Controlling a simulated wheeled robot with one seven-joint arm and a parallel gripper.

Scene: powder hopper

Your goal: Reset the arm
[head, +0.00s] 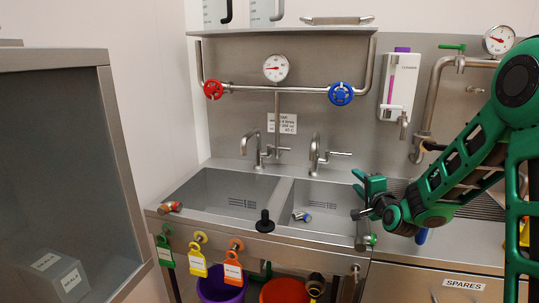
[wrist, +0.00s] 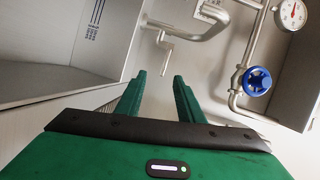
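My green arm comes in from the right in the head view. My gripper (head: 366,184) is above the right part of the right sink basin (head: 335,198), close to its right edge. In the wrist view, my gripper's two green fingers (wrist: 158,88) stand apart with nothing between them. The gripper is open and empty. A tap handle shows beyond the fingertips in the wrist view (wrist: 164,48).
A steel double sink with two taps (head: 316,152) stands below a pipe with a red valve wheel (head: 213,89), a gauge (head: 275,68) and a blue valve wheel (head: 341,93). A dispenser (head: 399,85) hangs at right. A steel cabinet (head: 60,140) stands left.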

